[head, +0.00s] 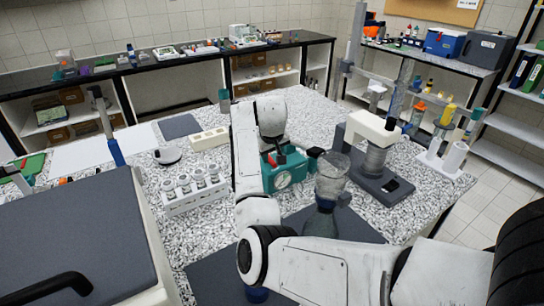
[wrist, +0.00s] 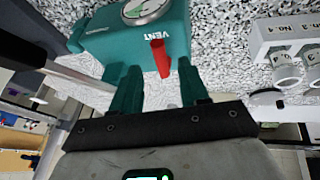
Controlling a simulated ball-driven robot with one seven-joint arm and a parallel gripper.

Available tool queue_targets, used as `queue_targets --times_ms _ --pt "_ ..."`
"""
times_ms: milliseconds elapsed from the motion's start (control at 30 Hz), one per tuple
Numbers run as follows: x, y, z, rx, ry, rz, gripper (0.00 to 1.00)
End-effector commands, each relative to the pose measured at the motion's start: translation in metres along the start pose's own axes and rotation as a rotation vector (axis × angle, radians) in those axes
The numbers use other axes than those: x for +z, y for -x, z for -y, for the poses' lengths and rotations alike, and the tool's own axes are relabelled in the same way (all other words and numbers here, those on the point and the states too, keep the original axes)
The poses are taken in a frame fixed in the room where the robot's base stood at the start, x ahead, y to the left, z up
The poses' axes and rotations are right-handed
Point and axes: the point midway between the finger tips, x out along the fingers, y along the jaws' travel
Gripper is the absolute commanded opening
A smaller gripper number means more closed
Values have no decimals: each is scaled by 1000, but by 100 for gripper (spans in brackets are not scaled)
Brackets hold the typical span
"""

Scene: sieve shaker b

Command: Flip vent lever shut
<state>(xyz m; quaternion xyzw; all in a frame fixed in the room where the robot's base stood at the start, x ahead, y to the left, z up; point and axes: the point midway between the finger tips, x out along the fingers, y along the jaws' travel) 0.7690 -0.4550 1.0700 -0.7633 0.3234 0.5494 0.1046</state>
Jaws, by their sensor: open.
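The vent unit is a teal box (wrist: 135,35) with a round gauge (wrist: 148,10) and the word VENT on it. In the head view the teal box (head: 290,176) stands on the speckled bench, partly behind my arm. The red vent lever (wrist: 160,56) sticks out from the box below the VENT label in the wrist view, slightly tilted. My gripper (wrist: 157,74) is open, with its two teal fingers on either side of the lever's end. A gap shows on both sides, and I cannot tell how deep the lever sits between them.
A white rack with several jars (head: 194,192) stands left of the box. A clear funnel vessel (head: 332,175) and a white and grey instrument (head: 375,150) stand close on its right. A grey-topped case (head: 75,235) fills the front left.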

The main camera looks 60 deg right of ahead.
Motion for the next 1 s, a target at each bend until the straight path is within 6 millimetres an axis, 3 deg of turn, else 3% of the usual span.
queue_targets --times_ms 233,600,1000 --pt "0 -28 0 -1 -1 2 44" --pt "0 -34 0 -1 -1 0 44" --pt "0 -34 0 -1 -1 0 7"
